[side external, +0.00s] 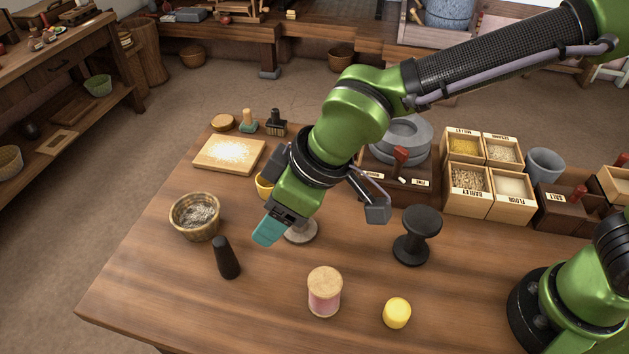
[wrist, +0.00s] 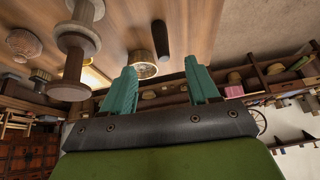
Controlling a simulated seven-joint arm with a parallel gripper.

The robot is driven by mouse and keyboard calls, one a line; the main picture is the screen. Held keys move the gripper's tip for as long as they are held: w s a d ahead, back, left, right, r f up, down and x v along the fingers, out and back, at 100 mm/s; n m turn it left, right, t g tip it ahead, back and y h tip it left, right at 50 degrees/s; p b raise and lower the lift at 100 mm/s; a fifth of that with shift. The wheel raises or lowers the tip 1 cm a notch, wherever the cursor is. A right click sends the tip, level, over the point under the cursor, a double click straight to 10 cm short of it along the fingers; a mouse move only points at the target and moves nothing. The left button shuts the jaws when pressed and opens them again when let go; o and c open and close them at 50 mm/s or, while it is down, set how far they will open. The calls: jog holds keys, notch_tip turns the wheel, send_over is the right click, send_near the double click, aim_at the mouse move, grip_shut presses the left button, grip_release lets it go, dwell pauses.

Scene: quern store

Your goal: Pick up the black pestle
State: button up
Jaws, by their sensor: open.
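The black pestle (side external: 226,258) stands upright on the wooden table (side external: 170,290) near its front left in the side view. It also shows as a dark rod (wrist: 161,38) at the top middle of the wrist view, beyond my fingertips. My gripper (side external: 267,231) is above the table, to the right of the pestle and higher in the side picture, apart from it. In the wrist view its two teal fingers are spread wide with nothing between them. The side view shows only one teal finger clearly.
A wicker basket (side external: 196,217) stands close behind the pestle. A pink spool (side external: 324,292), a yellow cylinder (side external: 397,313) and a black spool-shaped piece (side external: 416,236) stand to the right. A floured board (side external: 230,154) lies behind. The table in front of the pestle is clear.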

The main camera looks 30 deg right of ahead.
aim_at(220, 241)
jog(key=shift+n+t+y, duration=0.3)
jog(key=shift+t, duration=0.1)
jog(key=x, duration=0.4)
jog(key=w+a+r+x, duration=0.1)
jog(key=x, duration=0.7)
jog(key=shift+w+a+r, duration=0.2)
jog(key=shift+w+a, duration=0.2)
jog(key=shift+w, duration=0.05)
jog(key=shift+x, duration=2.35)
jog(key=shift+w+a+r, duration=0.1)
jog(key=c, duration=1.1)
jog(key=shift+o, duration=0.2)
